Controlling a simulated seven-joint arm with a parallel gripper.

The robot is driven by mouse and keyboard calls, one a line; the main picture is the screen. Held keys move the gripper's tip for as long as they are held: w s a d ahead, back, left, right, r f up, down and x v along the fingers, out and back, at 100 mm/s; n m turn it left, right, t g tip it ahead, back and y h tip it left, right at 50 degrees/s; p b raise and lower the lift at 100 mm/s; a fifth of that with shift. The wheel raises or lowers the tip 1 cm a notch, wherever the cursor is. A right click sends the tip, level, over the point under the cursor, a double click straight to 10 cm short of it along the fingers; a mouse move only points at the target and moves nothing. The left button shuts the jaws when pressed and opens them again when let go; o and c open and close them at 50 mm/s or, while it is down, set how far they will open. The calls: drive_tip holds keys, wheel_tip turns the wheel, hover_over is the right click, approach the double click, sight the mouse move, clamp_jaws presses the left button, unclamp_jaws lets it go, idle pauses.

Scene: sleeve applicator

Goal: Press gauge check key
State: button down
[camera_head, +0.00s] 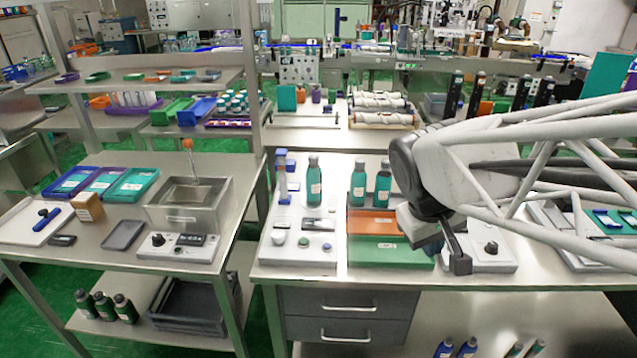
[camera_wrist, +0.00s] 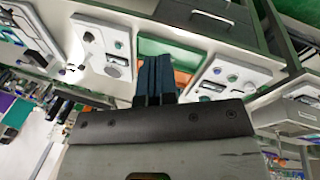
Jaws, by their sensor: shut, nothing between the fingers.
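A pale instrument unit (camera_head: 298,262) with a small display and several round keys stands left of the colored trays in the head view; it also shows at right in the wrist view (camera_wrist: 242,66). A second pale unit (camera_head: 497,268) with a dark knob (camera_head: 491,248) stands right of the trays, partly hidden by my arm, and shows at left in the wrist view (camera_wrist: 122,31). I cannot tell which key is the gauge check key. My gripper (camera_head: 460,263) is shut and empty, near the second unit's left side; its dark fingers (camera_wrist: 155,62) show in the wrist view.
The orange tray (camera_head: 368,223) and green tray (camera_head: 385,254) lie between the units. Green bottles (camera_head: 314,185) stand behind. A steel basin (camera_head: 159,213) and a control box (camera_head: 170,254) are on the left table. Drawers (camera_head: 345,305) hang below the bench edge.

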drive_tip(key=w+a+f+n+h, duration=0.2)
drive_tip(key=w+a+n, duration=0.25)
drive_tip(key=w, duration=0.35)
drive_tip(key=n+t+h, duration=0.3)
drive_tip(key=n+t, duration=0.1)
drive_tip(key=n, duration=0.4)
hover_over(304, 242)
wheel_tip(304, 242, down, 8)
drive_tip(key=shift+f, duration=0.1)
drive_tip(key=shift+f, duration=0.15)
drive_tip(key=shift+f, duration=4.25)
drive_tip(key=shift+f, duration=0.85)
drive_tip(key=shift+r, duration=0.85)
